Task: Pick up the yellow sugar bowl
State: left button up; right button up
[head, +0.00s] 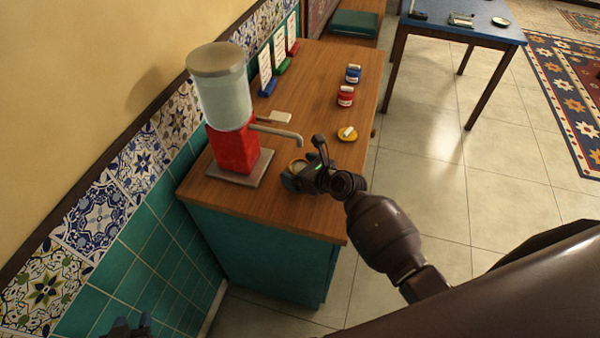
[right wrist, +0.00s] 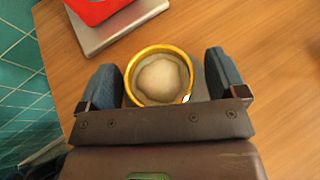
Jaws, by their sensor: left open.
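The yellow sugar bowl (right wrist: 160,48) has a yellow rim and pale contents, and stands uncovered on the wooden counter in the right wrist view. My right gripper (right wrist: 163,82) is open, with one finger on each side of the bowl. In the head view the bowl (head: 298,163) is mostly hidden by my right gripper (head: 298,177). My left gripper (head: 130,328) is only partly in view at the bottom left edge, away from the counter.
A red samovar with a clear tank (head: 225,100) and long spout stands left of the bowl on a grey base. A yellow lid-like disc (head: 347,135), a red jar (head: 346,96) and a blue jar (head: 353,73) stand farther back. The tiled wall borders the left.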

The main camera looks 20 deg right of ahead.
jog(key=c, duration=1.2)
jog(key=shift+r, duration=0.15)
